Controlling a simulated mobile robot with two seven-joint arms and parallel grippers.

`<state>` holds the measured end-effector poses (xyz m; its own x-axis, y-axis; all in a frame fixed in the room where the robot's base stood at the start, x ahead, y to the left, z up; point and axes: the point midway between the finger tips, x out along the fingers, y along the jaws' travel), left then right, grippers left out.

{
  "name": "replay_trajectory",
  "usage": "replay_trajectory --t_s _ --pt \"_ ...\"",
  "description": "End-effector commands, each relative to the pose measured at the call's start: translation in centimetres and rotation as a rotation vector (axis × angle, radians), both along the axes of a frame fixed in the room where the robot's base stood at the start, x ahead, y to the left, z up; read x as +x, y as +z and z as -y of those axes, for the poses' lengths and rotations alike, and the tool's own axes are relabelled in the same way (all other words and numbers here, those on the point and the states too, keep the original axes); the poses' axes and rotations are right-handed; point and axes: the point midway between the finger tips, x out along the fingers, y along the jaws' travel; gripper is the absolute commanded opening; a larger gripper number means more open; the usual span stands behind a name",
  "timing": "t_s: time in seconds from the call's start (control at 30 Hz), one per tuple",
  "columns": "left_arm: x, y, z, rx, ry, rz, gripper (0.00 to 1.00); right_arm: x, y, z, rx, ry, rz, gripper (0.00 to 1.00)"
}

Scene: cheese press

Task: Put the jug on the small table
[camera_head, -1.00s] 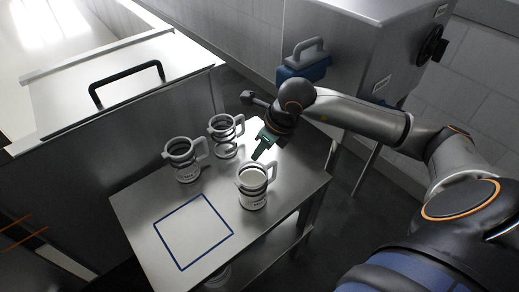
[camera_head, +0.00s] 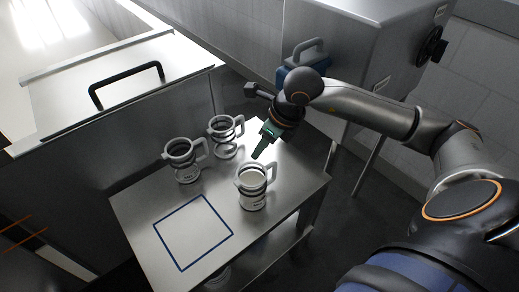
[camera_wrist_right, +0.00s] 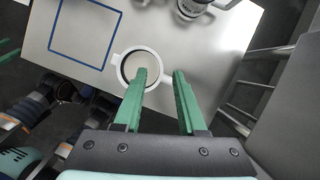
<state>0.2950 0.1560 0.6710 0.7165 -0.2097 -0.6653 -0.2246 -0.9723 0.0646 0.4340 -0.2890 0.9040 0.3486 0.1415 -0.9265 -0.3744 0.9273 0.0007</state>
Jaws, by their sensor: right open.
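Three metal jugs with handles stand upright on the small metal table (camera_head: 140,212). The nearest jug (camera_head: 253,190) has pale contents, and its round rim shows from above in the right wrist view (camera_wrist_right: 122,72). The other two, the left jug (camera_head: 184,163) and the far jug (camera_head: 224,137), stand behind it. My right gripper (camera_head: 257,155) is open and empty, with green fingers pointing down just behind the nearest jug. In the right wrist view its left finger overlaps the jug's rim; contact cannot be told. Green pieces, probably my left gripper, show at that view's left edge, cut off.
A blue square outline (camera_head: 193,232) marks a bare area at the table's front. A steel counter with a black-handled lid (camera_head: 125,85) stands to the left. A metal cabinet (camera_head: 365,45) stands behind, with a blue grey-handled object (camera_head: 302,72) beside it.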

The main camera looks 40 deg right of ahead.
Motion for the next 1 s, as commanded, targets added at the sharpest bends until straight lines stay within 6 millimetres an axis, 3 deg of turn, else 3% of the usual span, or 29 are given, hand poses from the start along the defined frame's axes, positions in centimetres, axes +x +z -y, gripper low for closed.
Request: replay_trajectory --t_s 0.2,0.4,0.6,1.0 --pt "-0.1 0.0 -0.2 0.002 0.004 -0.002 0.50 -1.7 4.7 0.8 -0.003 -0.001 0.004 0.40" --pt "-0.6 -0.2 -0.3 0.005 0.005 -0.011 0.50 -2.8 7.6 1.2 -0.002 -0.001 0.002 0.40" --pt "-0.8 -0.4 -0.4 0.006 0.006 -0.016 0.50 -3.3 8.6 1.3 0.000 -0.001 0.000 0.40" --pt "-0.6 -0.3 -0.4 0.006 0.006 -0.014 0.50 -3.3 8.6 1.3 0.000 0.000 -0.001 0.40"
